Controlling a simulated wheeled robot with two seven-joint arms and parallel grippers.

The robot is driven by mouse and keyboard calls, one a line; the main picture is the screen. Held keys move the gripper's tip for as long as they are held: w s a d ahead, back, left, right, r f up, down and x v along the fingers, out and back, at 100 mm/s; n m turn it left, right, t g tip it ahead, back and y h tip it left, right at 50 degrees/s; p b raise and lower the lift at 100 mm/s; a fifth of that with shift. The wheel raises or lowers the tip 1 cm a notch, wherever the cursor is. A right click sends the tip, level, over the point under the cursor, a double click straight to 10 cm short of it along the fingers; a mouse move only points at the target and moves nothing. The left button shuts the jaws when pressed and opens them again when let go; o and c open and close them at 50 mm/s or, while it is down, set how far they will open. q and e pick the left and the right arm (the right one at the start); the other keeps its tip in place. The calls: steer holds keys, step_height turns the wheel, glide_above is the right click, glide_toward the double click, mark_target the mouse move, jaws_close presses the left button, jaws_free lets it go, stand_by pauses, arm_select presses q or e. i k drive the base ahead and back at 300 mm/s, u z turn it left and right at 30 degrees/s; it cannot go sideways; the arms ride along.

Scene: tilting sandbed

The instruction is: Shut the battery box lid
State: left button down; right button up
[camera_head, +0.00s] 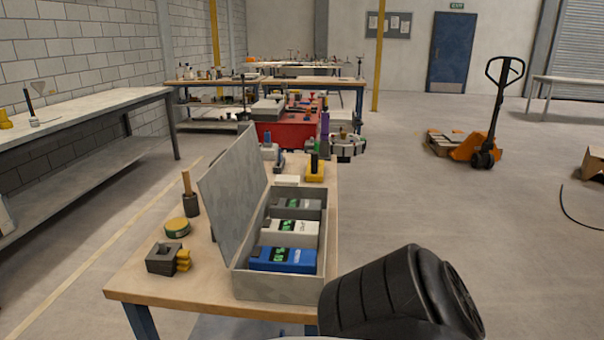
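The battery box (276,290) is a grey open-topped box near the front right of the wooden workbench. Its flat grey lid (234,192) stands up along the box's left long side, tilted outward to the left, so the box is open. Inside, in a row from front to back, lie a blue battery (283,260), a white battery (291,233) and a dark grey battery (297,208), each with green markings. Neither of my grippers shows in the view. A black rounded part at the bottom right looks like one of my arm links; no fingers show on it.
Left of the lid on the workbench (150,289) are a grey block with yellow parts (167,259), a round green-yellow tin (177,227) and a dark cup with a wooden handle (191,204). Behind the box stand several tools and a red case (281,131). Open floor lies to the right.

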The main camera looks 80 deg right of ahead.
mark_target(232, 187)
steer(key=z, duration=0.35)
steer(key=i, duration=1.6)
steer(key=z, duration=3.75)
steer(key=k, duration=0.3)
steer(key=u, duration=3.85)
steer(key=i, duration=0.1)
steer(key=z, duration=3.3)
